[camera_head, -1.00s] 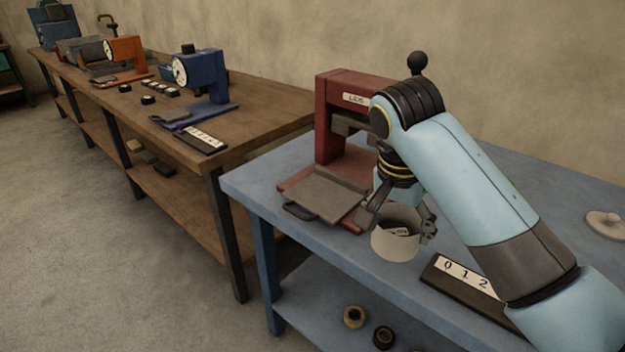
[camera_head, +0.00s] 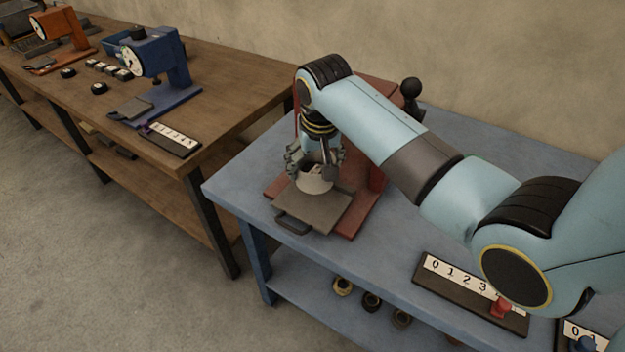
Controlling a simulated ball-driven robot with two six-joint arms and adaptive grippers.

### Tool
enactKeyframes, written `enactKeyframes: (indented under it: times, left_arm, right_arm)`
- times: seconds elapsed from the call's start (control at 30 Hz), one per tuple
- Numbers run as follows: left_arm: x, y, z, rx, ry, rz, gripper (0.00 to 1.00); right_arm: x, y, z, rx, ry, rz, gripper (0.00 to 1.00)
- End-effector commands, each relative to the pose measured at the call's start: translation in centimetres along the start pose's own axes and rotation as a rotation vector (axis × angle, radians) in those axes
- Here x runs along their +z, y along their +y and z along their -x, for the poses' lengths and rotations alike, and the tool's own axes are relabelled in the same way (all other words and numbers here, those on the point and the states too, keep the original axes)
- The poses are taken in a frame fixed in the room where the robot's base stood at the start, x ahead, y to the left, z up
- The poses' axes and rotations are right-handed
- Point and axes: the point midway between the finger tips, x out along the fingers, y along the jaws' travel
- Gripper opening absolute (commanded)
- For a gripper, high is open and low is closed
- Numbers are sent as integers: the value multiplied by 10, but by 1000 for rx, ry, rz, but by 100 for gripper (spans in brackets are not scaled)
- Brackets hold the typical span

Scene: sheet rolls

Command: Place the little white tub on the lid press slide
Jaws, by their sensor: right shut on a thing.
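The little white tub (camera_head: 314,185) is held upright in my right gripper (camera_head: 315,170), whose fingers are shut on it from both sides. The tub is at the back part of the lid press slide, a flat grey plate (camera_head: 318,212) with a dark handle at its front. I cannot tell whether the tub's base touches the plate. The red lid press (camera_head: 368,205) stands on the blue table (camera_head: 235,188); my right arm hides much of its frame and head. My left gripper is not in view.
A number strip with a red marker (camera_head: 501,307) lies at the blue table's front edge, a second strip (camera_head: 583,335) at the lower right. Several rolls (camera_head: 371,301) lie on the lower shelf. A wooden bench (camera_head: 215,110) at left holds a blue press (camera_head: 160,70) and an orange one.

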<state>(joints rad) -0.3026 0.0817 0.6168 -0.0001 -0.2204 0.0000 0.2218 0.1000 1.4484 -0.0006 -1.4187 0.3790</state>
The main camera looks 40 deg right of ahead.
Motion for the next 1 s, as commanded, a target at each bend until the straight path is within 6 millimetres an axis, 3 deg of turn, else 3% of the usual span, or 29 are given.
enactKeyframes:
  times: [0.4,0.77,0.8,0.93,1.0]
  left_arm:
    - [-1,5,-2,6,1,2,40]
    - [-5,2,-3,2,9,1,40]
    - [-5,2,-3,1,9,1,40]
    - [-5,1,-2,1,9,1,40]
    - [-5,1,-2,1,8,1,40]
  right_arm:
    - [14,0,-50,0,0,-2,47]
    - [15,0,-54,-1,1,-2,47]
    - [15,0,-54,0,1,-2,82]
    - [15,0,-54,0,1,-2,99]
    - [15,0,-54,0,1,-2,100]
